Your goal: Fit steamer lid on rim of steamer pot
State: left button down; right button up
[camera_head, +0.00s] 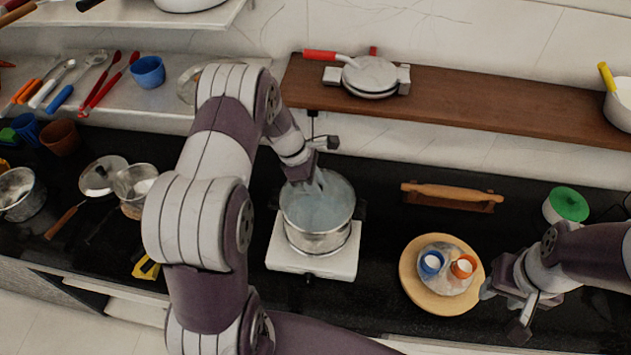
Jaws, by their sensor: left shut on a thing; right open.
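The steamer pot (318,243) is a silver metal pot standing upright on a white stove (342,262) in the middle of the counter. A pale, see-through, bluish steamer lid (335,203) lies over the pot's mouth. Its edge looks close to the pot's rim, but I cannot tell whether it is seated all round. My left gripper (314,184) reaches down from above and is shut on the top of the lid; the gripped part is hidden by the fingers. My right gripper (505,308) is open and empty at the right, beside a round wooden board.
A brown shelf (480,103) runs above. Pans and utensils lie at left.

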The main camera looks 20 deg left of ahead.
pick_arm(q)
jog(key=shift+r, duration=0.2)
jog(key=shift+r+p, duration=0.4)
jog(key=shift+p, duration=0.15)
jog(key=shift+f, duration=0.25)
jog(key=shift+f, duration=0.2)
jog(key=shift+s+f+b, duration=0.1)
jog(key=shift+f+b, duration=0.2)
jog(key=shift+b, duration=0.1)
dwell(0.3)
jog(key=shift+c, duration=1.3)
grip_release()
